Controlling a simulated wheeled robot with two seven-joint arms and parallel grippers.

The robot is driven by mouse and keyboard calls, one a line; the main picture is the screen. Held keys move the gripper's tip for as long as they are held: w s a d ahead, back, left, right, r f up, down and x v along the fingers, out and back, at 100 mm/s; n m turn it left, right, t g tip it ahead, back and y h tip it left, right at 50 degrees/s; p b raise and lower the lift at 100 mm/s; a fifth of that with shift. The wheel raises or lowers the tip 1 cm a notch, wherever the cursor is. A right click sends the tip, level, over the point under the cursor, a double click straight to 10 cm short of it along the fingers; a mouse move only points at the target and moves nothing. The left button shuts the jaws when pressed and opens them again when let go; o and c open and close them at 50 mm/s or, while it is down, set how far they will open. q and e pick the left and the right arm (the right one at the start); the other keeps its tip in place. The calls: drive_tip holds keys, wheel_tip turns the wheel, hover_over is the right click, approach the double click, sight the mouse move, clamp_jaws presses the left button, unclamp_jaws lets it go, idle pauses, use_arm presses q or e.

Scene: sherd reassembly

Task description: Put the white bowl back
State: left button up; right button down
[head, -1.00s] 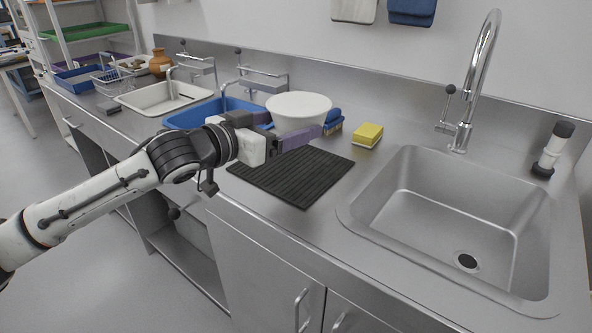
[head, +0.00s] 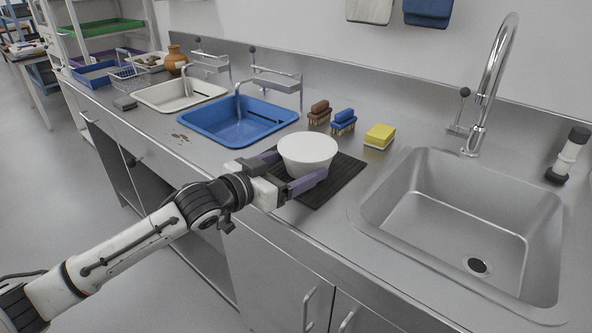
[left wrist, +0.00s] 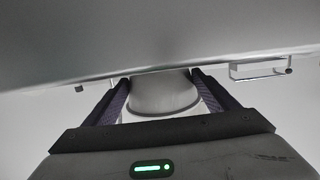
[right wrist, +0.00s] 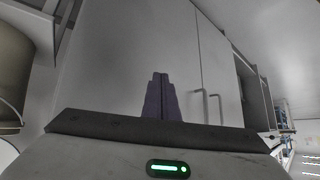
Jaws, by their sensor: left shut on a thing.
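The white bowl (head: 307,148) is upright between the purple fingers of my left gripper (head: 297,170), which is shut on it. In the head view it is over the black ribbed mat (head: 342,186); I cannot tell whether its base touches the mat. In the left wrist view the bowl (left wrist: 162,92) sits between the two fingers. My right gripper (right wrist: 160,80) shows only in the right wrist view, fingers together and empty, facing the cabinet fronts.
A steel sink (head: 455,225) with a tall tap (head: 490,85) is to the right. A yellow sponge (head: 379,136), a blue brush (head: 343,120) and a brown brush (head: 319,112) stand behind the mat. A blue basin (head: 215,132) and a white basin (head: 160,97) lie to the left.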

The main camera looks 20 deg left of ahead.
use_arm(q)
drive_tip(key=shift+f, duration=0.3)
drive_tip(key=shift+f, duration=0.2)
drive_tip(key=o, duration=1.2)
drive_tip(key=shift+c, duration=0.2)
drive_tip(key=shift+r, duration=0.25)
drive_tip(key=v, duration=1.2)
